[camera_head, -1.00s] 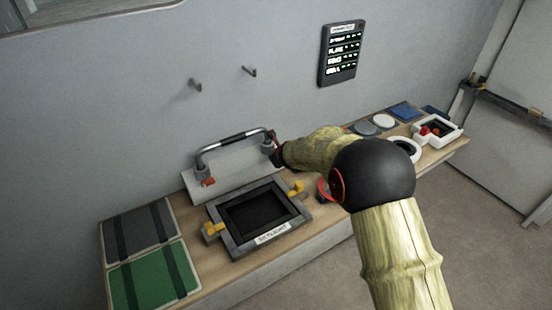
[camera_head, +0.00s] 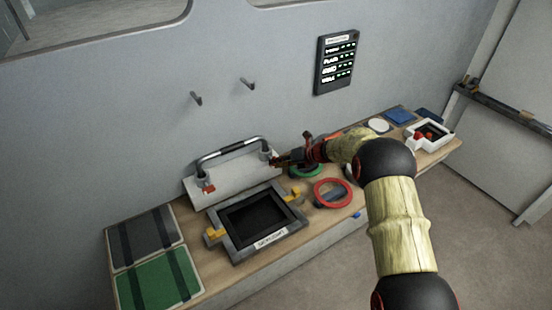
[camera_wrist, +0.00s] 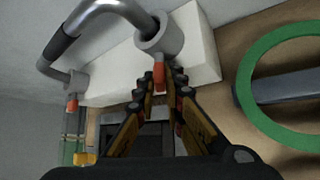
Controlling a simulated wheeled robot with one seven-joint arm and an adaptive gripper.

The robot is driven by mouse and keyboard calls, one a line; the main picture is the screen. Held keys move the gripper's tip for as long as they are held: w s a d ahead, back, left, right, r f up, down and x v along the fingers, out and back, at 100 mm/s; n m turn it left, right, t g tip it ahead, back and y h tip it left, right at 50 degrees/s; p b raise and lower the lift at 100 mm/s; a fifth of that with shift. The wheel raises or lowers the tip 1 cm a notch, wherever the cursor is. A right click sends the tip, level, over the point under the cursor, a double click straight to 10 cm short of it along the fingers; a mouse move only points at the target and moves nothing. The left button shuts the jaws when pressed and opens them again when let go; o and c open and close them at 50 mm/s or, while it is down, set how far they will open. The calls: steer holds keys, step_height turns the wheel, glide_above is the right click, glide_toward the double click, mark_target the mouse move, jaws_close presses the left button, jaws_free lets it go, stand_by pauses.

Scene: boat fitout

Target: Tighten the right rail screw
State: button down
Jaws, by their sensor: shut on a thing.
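The grab rail (camera_head: 230,146) is a curved metal bar on two grey posts, fixed to a white block (camera_head: 235,176). The right rail screw (camera_wrist: 158,76) is a small orange-red piece at the foot of the right post (camera_wrist: 160,38). My gripper (camera_head: 275,161) reaches in from the right at that post. In the wrist view its fingers (camera_wrist: 166,84) are closed around the screw, and they partly hide it. The left rail screw (camera_head: 209,189) shows red at the left post, and it also shows in the wrist view (camera_wrist: 71,104).
A framed skylight hatch (camera_head: 291,222) with yellow latches lies just in front of the rail. Green (camera_head: 308,172) and red (camera_head: 333,193) rings lie on the bench to the right. Dark and green pads lie at left. Two hooks and a lit panel (camera_head: 336,62) are on the wall.

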steer(key=shift+d+f+m+g+y+b, duration=0.1)
steer(key=shift+f+m+g+y+b, duration=0.15)
steer(key=shift+m+y+b, duration=0.65)
steer(key=shift+d+f+m+g+y+b, duration=0.1)
steer(key=shift+f+m+g+y+b, duration=0.15)
steer(key=shift+m+y, duration=0.65)
steer(key=shift+f+m+g+y+b, duration=0.15)
steer(key=shift+m+g+y+b, duration=0.3)
steer(key=shift+y, duration=0.85)
steer(key=c, duration=2.2)
jaws_free()
steer(key=shift+r, duration=0.1)
steer(key=shift+o, duration=0.2)
